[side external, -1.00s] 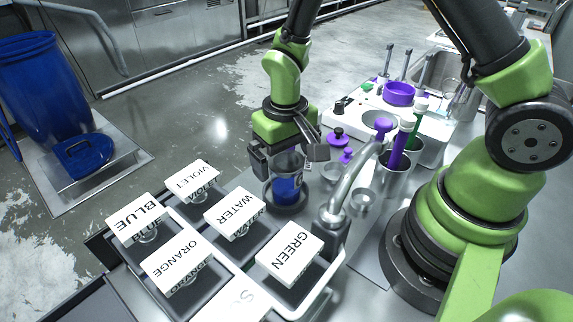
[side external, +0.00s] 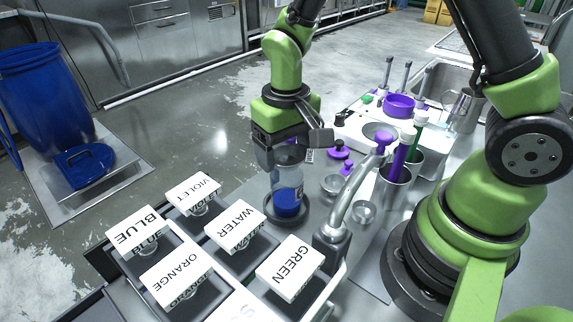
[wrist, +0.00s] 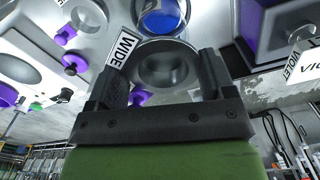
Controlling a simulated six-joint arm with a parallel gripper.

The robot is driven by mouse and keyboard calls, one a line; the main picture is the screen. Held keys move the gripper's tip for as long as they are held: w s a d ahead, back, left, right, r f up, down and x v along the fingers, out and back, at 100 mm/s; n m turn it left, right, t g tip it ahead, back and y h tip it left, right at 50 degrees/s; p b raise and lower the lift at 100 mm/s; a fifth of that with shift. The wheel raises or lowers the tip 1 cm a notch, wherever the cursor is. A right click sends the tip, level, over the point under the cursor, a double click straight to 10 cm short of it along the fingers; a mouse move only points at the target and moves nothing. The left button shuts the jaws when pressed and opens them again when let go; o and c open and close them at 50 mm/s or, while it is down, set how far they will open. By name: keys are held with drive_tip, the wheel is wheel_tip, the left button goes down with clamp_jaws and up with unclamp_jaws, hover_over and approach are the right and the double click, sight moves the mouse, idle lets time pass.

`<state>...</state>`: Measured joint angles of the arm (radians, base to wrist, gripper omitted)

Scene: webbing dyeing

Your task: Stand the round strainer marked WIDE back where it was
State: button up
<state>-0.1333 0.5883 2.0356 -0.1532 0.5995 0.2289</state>
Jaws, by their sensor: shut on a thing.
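The round grey strainer with the tag WIDE (wrist: 122,48) is a shallow metal bowl (wrist: 165,68) in the wrist view. It sits between the two jaws of my gripper (wrist: 160,88), which are shut on it. In the side view my gripper (side external: 292,148) is above a clear jar with blue liquid (side external: 288,203), jaws pointing down. The strainer is mostly hidden there by the jaws; a small white tag (side external: 310,155) shows beside them. The blue liquid also shows ahead of the strainer in the wrist view (wrist: 160,20). I cannot tell whether strainer and jar touch.
Labelled blocks, among them WATER (side external: 235,223) and GREEN (side external: 290,266), stand at the front left. A curved metal spout (side external: 350,200) stands close right of the jar. Small glass bowls, purple knobs (side external: 340,149) and metal cups (side external: 393,185) are farther right.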

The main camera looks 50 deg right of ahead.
sight(285, 149)
wheel_tip(285, 149, up, 5)
drive_tip(key=shift+w+d+f, duration=0.1)
drive_tip(key=shift+w+f, duration=0.05)
drive_tip(key=shift+f, duration=0.05)
drive_tip(key=shift+m, duration=0.9)
drive_tip(key=w+d+f, duration=0.2)
drive_tip(key=d+f, duration=0.1)
drive_tip(key=w+d+f, duration=0.2)
drive_tip(key=d+f, duration=0.2)
drive_tip(key=w+d+f, duration=0.2)
drive_tip(key=d+f, duration=0.1)
drive_tip(key=f, duration=0.1)
drive_tip(key=shift+w+d+f, duration=0.15)
drive_tip(key=shift+d+f, duration=0.05)
drive_tip(key=shift+d, duration=0.15)
drive_tip(key=shift+f, duration=2.35)
drive_tip(key=shift+f, duration=0.1)
